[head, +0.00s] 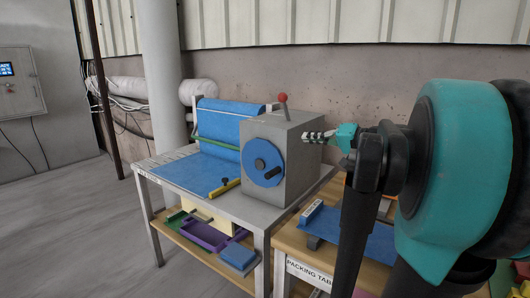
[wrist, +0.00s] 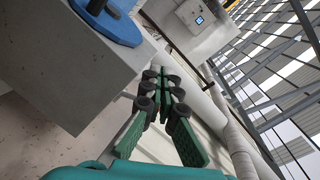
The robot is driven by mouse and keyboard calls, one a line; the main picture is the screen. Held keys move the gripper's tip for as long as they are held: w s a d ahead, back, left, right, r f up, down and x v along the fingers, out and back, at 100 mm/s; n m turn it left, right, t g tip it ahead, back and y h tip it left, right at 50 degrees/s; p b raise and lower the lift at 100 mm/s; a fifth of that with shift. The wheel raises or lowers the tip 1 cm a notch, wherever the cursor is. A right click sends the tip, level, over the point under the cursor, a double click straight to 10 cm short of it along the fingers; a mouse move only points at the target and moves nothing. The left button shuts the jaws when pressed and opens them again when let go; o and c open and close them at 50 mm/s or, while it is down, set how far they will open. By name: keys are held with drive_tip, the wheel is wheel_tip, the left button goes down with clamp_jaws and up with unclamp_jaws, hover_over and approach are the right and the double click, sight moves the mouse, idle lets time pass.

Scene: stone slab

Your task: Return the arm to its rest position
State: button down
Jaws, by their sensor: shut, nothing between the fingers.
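My gripper (head: 319,136) is at the end of my teal and black arm, in the middle right of the head view. It is shut and empty. It shows beside the upper right of a grey box-shaped machine (head: 303,170) with a blue round wheel. I cannot tell the exact gap between them. In the wrist view, my gripper's green and black fingers (wrist: 166,88) come together ahead. The machine's grey body (wrist: 60,65) and blue wheel (wrist: 108,20) fill the upper left there.
The machine stands on a grey table (head: 226,207) with a blue sheet roll (head: 225,122). A red-knobbed lever (head: 283,98) rises from its top. A wooden packing table (head: 292,243) stands right of it. Open floor (head: 70,230) lies left. A wall (head: 400,75) stands behind.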

drive_tip(key=s+f+g+h, duration=0.25)
drive_tip(key=s+f, duration=0.25)
drive_tip(key=f, duration=0.5)
drive_tip(key=s+a+f+n+g+h, duration=0.1)
drive_tip(key=s+f+h, duration=0.3)
drive_tip(key=f, duration=0.6)
drive_tip(key=s+f+g+h, duration=0.2)
drive_tip(key=s+f, duration=0.4)
drive_tip(key=f, duration=0.4)
drive_tip(key=s+d+f+h, duration=0.4)
drive_tip(key=s+d+f, duration=0.1)
drive_tip(key=s+f, duration=0.1)
drive_tip(key=shift+d+f+g, duration=0.35)
drive_tip(key=shift+f, duration=0.5)
